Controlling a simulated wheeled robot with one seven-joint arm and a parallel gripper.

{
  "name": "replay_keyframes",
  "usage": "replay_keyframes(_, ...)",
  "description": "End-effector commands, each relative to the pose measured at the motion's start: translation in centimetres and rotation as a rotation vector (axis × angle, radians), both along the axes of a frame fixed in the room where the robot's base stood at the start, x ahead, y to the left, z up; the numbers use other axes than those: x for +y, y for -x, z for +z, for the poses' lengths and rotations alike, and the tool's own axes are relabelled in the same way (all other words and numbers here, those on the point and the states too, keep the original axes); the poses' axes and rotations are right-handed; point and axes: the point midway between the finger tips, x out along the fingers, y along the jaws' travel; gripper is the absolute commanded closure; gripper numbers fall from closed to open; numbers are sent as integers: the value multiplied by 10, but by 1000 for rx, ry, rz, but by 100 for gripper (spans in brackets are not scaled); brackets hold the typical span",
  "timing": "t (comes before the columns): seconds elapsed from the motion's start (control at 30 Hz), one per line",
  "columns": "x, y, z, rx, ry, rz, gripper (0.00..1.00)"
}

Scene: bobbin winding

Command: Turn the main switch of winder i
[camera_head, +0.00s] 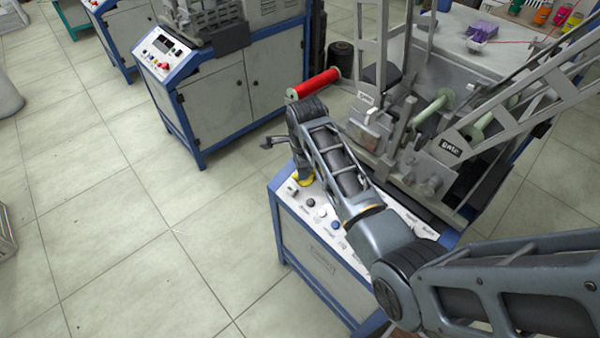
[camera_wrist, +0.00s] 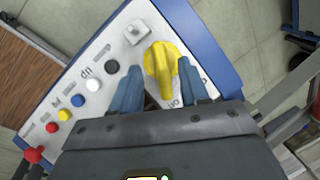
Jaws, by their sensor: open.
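The main switch is a yellow rotary knob (camera_wrist: 158,62) on a white plate at the panel's corner in the wrist view. In the head view a bit of the yellow switch (camera_head: 304,180) shows under my wrist, and my fingers are hidden.
The winder's control panel (camera_head: 325,228) carries a black, a white and a blue button and a red mushroom button (camera_wrist: 34,155). A red roller (camera_head: 314,84) and the winding frame stand behind my arm. Another winder (camera_head: 215,100) stands at the back left.

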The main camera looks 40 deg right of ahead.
Motion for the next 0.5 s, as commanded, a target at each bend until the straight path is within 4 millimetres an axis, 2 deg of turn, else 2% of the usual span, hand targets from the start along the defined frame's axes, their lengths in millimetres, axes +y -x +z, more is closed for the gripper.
replay_keyframes(0.2, -4, -6, -33, 2, -1, 0, 55)
replay_keyframes(0.5, -5, -9, -48, -1, 1, 1, 55)
